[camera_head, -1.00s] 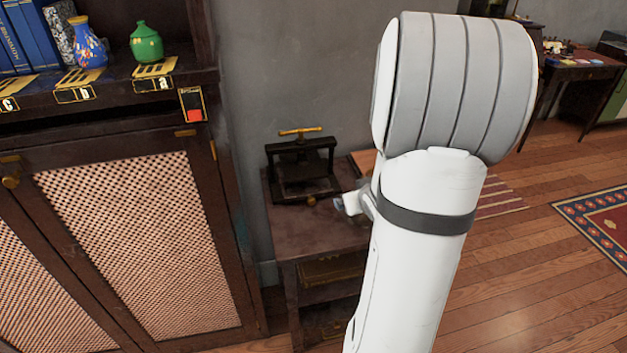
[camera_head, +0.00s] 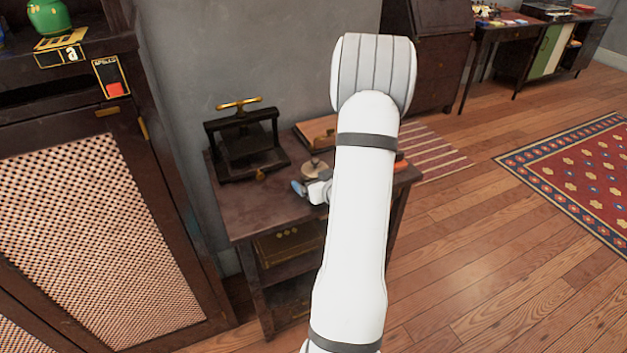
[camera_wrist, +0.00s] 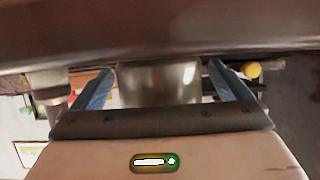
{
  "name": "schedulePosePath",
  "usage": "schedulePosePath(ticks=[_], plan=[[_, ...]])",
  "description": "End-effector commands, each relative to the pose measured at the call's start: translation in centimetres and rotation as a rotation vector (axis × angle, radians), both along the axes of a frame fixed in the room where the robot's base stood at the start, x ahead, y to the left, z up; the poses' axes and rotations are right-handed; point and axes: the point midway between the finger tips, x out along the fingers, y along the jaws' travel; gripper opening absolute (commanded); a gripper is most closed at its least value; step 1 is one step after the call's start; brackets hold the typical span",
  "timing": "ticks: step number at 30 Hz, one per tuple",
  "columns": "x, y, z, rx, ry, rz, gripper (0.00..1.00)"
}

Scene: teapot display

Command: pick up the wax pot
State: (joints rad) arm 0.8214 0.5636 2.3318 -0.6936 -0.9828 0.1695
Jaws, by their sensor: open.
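The wax pot, seen as a small round pale vessel (camera_head: 314,170), stands on the small dark table (camera_head: 250,207), partly hidden by my arm and gripper. In the wrist view a dull metal cylinder, apparently the same pot (camera_wrist: 157,84), lies between the two blue fingers. My gripper (camera_wrist: 162,72) is open with a finger on either side of it. A small gap shows on the right side; whether either finger touches it I cannot tell. In the head view my gripper (camera_head: 306,189) is low over the table, mostly hidden behind my arm.
A black press (camera_head: 246,145) with a brass handle stands at the table's back left. A brown board or book (camera_head: 318,131) lies at the back. A cabinet (camera_head: 90,220) with woven doors is to the left. Open wooden floor (camera_head: 470,260) lies to the right.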

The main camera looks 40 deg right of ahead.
Motion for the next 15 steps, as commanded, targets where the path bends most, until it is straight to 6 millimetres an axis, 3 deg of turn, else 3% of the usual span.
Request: schedulePosePath(ticks=[10, 15], plan=[[0.79, -0.2, -0.34, 0.0, 0.0, -0.001, 0.96], [0.77, -0.21, -0.33, -0.001, 0.001, -0.002, 0.82]])
